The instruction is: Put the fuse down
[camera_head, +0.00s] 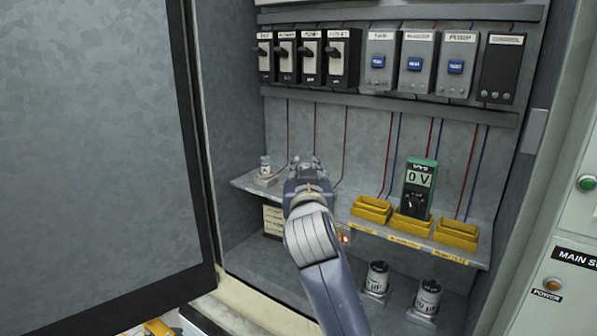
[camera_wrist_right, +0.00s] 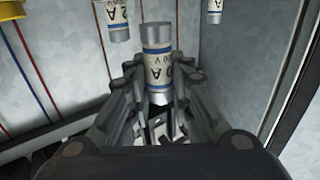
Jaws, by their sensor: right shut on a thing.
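My right gripper (camera_head: 306,168) reaches into the open cabinet, above the left part of the grey shelf (camera_head: 340,208). In the right wrist view it is shut on a fuse (camera_wrist_right: 158,62), a cream cylinder with blue bands and silver caps. The gripper hides this fuse in the head view. A similar fuse (camera_head: 265,165) stands upright at the shelf's left end. The right wrist view shows two more fuse bodies, one left (camera_wrist_right: 116,18) and one right (camera_wrist_right: 214,8) of the held one, cut off by the top edge. My left gripper is not in view.
Three yellow bins, left (camera_head: 371,209), middle (camera_head: 411,224) and right (camera_head: 457,235), sit along the shelf's right half. A green meter (camera_head: 420,180) reading 0 V stands behind the middle bin. Switches (camera_head: 346,57) line the cabinet above. Two cylinders (camera_head: 377,277) (camera_head: 428,297) stand below.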

